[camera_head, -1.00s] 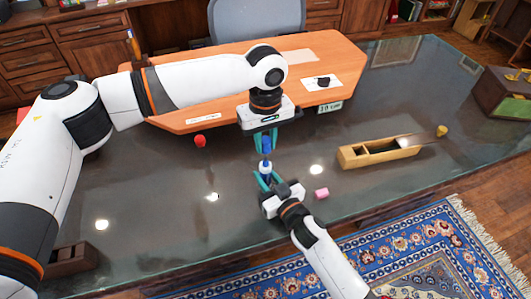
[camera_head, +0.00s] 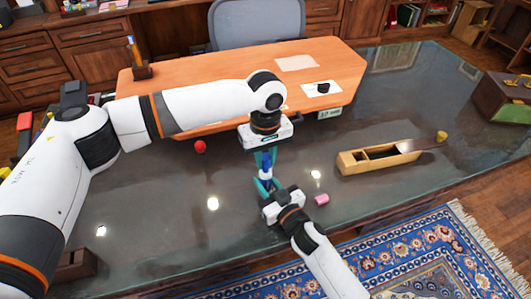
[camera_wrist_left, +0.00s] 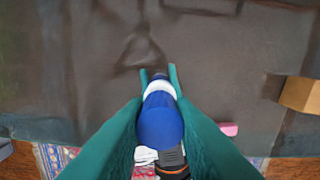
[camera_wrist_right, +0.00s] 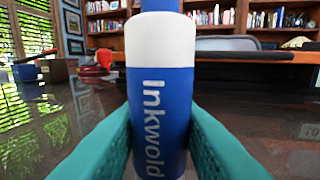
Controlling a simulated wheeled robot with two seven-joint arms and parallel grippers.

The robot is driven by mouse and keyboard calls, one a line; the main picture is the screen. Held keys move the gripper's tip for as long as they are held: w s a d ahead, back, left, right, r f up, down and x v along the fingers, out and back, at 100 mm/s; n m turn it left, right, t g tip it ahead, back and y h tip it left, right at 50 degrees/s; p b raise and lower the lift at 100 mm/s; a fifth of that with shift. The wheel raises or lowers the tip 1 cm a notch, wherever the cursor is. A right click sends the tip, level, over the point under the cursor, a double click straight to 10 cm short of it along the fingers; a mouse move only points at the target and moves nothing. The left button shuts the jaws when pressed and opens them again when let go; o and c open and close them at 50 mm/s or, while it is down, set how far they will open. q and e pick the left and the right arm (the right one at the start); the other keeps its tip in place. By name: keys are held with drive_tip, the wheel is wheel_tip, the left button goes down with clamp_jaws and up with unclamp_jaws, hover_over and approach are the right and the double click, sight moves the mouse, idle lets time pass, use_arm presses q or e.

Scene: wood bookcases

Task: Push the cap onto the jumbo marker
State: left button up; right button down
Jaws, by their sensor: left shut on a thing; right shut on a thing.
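The jumbo marker stands upright above the dark desktop; its blue body (camera_wrist_right: 160,105) reads "Inkwold" and has a white collar. My right gripper (camera_head: 265,184) is shut around the body, with a teal finger on each side. A blue cap (camera_wrist_left: 160,122) is between the teal fingers of my left gripper (camera_head: 266,158), which is shut on it from above. In the right wrist view, blue (camera_wrist_right: 160,4) shows directly over the white collar. Cap and collar look in line, but I cannot tell whether the cap is fully seated. The fingers hide part of the joint.
A red object (camera_head: 200,147) lies left of the grippers and a pink block (camera_head: 321,199) right of them. A wooden plane-like box (camera_head: 378,158) lies farther right. An orange-brown desk board (camera_head: 220,95) is behind.

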use_arm(q)
drive_tip(key=shift+f, duration=0.25)
drive_tip(key=shift+f, duration=0.6)
idle(0.4)
drive_tip(key=o, duration=1)
drive_tip(key=shift+o, duration=0.2)
wheel_tip(320, 180, up, 12)
